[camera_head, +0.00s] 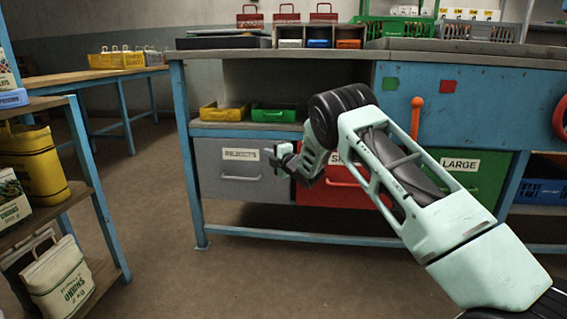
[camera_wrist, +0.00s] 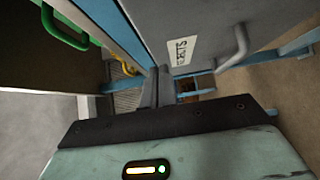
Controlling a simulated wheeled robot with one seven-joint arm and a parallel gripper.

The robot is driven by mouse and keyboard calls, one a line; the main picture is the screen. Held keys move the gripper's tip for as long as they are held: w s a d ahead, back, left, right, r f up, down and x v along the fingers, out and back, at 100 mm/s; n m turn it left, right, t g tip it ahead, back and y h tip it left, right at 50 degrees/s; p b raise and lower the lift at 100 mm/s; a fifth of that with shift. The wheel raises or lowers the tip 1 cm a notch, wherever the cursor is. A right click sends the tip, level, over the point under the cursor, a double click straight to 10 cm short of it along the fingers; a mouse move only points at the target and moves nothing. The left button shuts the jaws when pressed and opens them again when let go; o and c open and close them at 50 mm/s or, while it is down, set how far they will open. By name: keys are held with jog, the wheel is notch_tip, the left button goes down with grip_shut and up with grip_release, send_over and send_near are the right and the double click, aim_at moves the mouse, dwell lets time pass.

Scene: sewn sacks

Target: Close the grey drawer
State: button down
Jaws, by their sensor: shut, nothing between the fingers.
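The grey drawer (camera_head: 215,160) sits under the bench at its left end, with a REJECTS label and a bar handle. How far it stands out cannot be told for sure. My gripper (camera_head: 273,155) is in front of the drawer's right part, near the right end of its label. It is shut and empty. Whether it touches the drawer front is unclear. In the wrist view the drawer front (camera_wrist: 205,18) shows close by, with its label and handle, at the top middle.
A red drawer (camera_head: 345,194) is right of the grey one, partly behind my arm, and a green drawer labelled LARGE (camera_head: 485,180) is farther right. Yellow (camera_head: 224,113) and green (camera_head: 273,114) bins stand above. A shelf with sacks (camera_head: 62,280) is at left. The floor between is clear.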

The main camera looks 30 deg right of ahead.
jog(key=s+d+p, duration=0.1)
jog(key=s+p, duration=0.2)
jog(key=s, duration=0.5)
jog(key=shift+s, duration=0.2)
